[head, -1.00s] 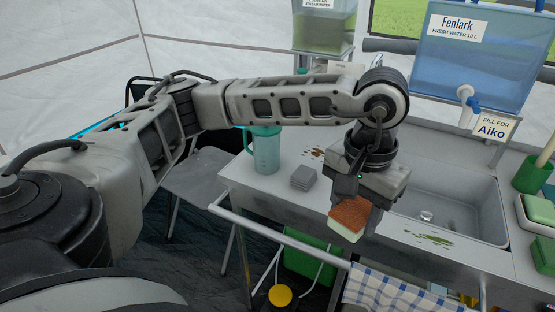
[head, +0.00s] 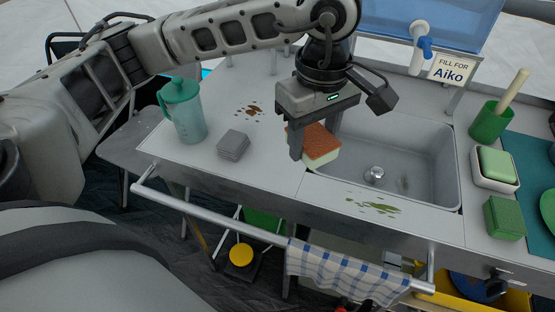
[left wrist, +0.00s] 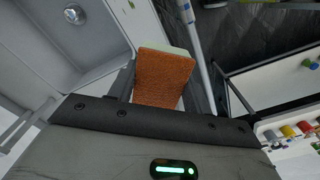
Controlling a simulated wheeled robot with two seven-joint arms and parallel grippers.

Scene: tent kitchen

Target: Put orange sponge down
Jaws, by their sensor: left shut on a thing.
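The orange sponge (head: 317,144) has an orange-brown scrubbing face and a pale body. My left gripper (head: 312,142) is shut on it, over the counter (head: 270,165) at the left edge of the sink. In the left wrist view the sponge (left wrist: 163,80) sits between the fingers, orange face toward the camera. I cannot tell whether its lower edge touches the counter. My right gripper is not in view.
The sink (head: 400,165) lies right of the sponge. A teal jug (head: 186,112), a grey stack (head: 233,145) and brown crumbs (head: 250,111) are on the left counter. A green smear (head: 374,206) marks the front. A checked towel (head: 345,272) hangs on the rail.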

